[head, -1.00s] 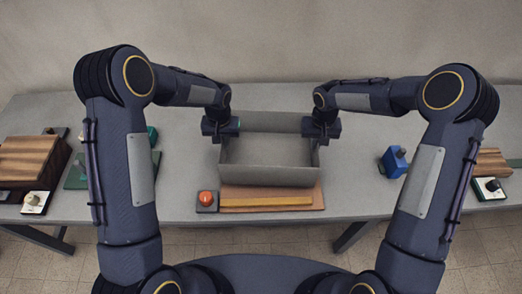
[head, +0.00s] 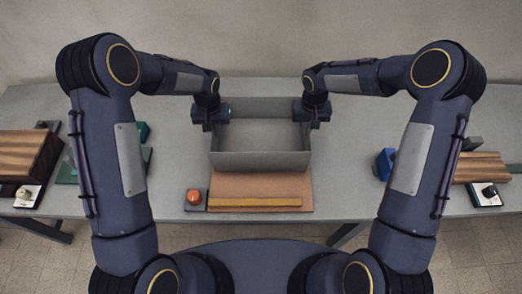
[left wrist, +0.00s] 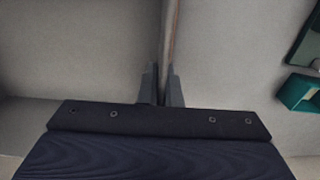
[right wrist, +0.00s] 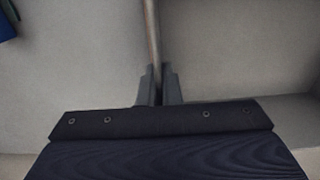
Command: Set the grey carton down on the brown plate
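The grey carton (head: 260,160) is an open-topped box in the middle of the head view. My left gripper (head: 218,122) is shut on its left wall, and my right gripper (head: 306,120) is shut on its right wall. In the left wrist view the wall (left wrist: 171,35) runs between the fingers (left wrist: 161,88); in the right wrist view the wall (right wrist: 152,35) does too (right wrist: 158,88). The brown plate (head: 260,186) lies nearer to me, its far edge hidden behind the carton. I cannot tell how high the carton is above the table.
A yellow bar (head: 254,203) lies along the plate's near edge. An orange knob (head: 194,196) on a dark base is left of the plate. A blue block (head: 384,164) stands to the right. A striped wooden block (head: 24,155) and green pieces (head: 68,172) are at the left.

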